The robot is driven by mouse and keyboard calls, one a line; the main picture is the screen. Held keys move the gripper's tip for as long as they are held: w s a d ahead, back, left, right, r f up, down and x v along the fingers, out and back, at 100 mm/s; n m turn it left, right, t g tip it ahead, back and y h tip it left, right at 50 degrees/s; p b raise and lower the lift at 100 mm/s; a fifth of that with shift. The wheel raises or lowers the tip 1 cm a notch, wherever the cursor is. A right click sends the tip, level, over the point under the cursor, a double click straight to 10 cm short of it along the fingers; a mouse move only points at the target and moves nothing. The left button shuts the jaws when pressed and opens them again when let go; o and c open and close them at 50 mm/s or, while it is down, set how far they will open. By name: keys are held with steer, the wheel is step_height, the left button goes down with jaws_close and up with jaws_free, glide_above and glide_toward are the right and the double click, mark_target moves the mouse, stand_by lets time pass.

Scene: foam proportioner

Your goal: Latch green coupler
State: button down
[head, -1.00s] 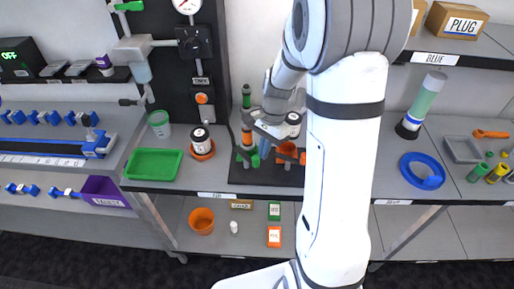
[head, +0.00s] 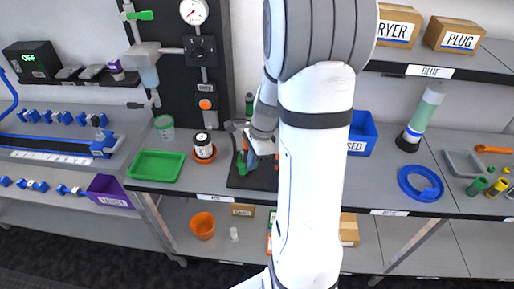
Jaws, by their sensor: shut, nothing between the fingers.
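A green coupler part (head: 241,166) stands on the black base plate (head: 237,182) in the middle of the bench. My gripper (head: 252,153) is low over the plate, close to the green part's right side. I cannot tell whether they touch. The gripper is shut and empty. An upright post with a green top (head: 249,101) rises behind my gripper. My arm hides the right part of the plate and most of the orange part there, so the latch's position cannot be made out.
Left of the plate stand a black-and-white jar (head: 203,143) on an orange dish, a green tray (head: 157,166) and a green-tinted cup (head: 164,127).

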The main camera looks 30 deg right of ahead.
stand_by(0.6)
steer(key=s+d+r, duration=0.1)
steer(key=d+r, duration=0.5)
steer(key=r, duration=0.3)
steer(key=shift+s+d+r, duration=0.15)
steer(key=shift+d+r, duration=0.05)
steer(key=shift+r, duration=0.15)
steer(key=shift+a, duration=0.1)
steer(key=s+a+r+n+t+h, duration=0.1)
steer(key=s+a+r+n, duration=0.1)
steer(key=s+a+n, duration=0.4)
steer(key=s+a+r+n+t+h, duration=0.1)
steer(key=s+a+r+n, duration=0.1)
steer(key=s+a+n, duration=0.4)
steer(key=shift+s+a+r+n+t+h, duration=0.2)
steer(key=shift+a+r+n+t+h, duration=0.15)
steer(key=shift+a+n, duration=2.6)
steer(key=shift+d+n, duration=0.75)
steer(key=shift+d, duration=0.05)
